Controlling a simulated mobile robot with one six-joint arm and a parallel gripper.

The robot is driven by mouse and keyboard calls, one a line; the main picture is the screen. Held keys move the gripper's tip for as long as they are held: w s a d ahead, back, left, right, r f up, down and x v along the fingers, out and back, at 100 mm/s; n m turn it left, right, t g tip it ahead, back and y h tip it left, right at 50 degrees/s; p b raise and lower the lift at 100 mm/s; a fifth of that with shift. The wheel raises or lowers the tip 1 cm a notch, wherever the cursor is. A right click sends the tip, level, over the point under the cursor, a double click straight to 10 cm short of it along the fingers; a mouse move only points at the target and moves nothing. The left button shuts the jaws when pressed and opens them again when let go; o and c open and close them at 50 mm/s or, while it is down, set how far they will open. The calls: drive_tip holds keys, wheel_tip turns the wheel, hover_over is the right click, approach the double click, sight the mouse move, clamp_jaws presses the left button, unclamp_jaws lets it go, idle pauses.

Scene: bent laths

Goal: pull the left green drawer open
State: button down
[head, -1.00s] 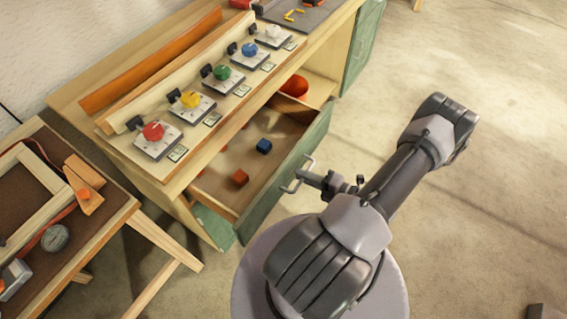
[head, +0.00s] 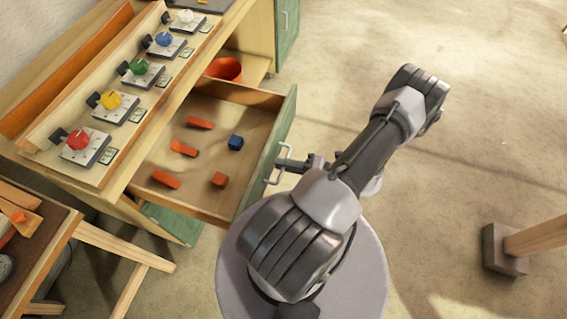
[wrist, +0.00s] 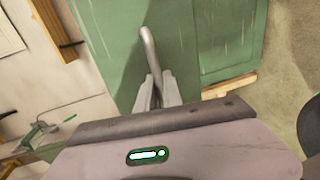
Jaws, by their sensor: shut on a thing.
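The green-fronted drawer (head: 270,150) stands well out of the wooden bench in the head view. My gripper (head: 284,165) is at the metal bar handle (head: 268,178) on the drawer front. In the wrist view the handle (wrist: 149,45) runs down between the two fingers of my gripper (wrist: 158,90), which are shut on it. The handle's lower part is hidden by the fingers and the wrist housing.
Dials with coloured knobs, such as the red knob (head: 78,140), line the bench top. An orange bowl (head: 225,69) sits in an open space beside the drawer. A wooden post on a dark foot (head: 503,250) stands at right. Floor between is clear.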

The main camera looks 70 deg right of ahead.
drive_tip(key=c, duration=1.5)
unclamp_jaws()
drive_tip(key=p+v, duration=0.3)
drive_tip(key=v, duration=1.4)
drive_tip(key=shift+s+d, duration=0.15)
drive_tip(key=shift+s, duration=0.05)
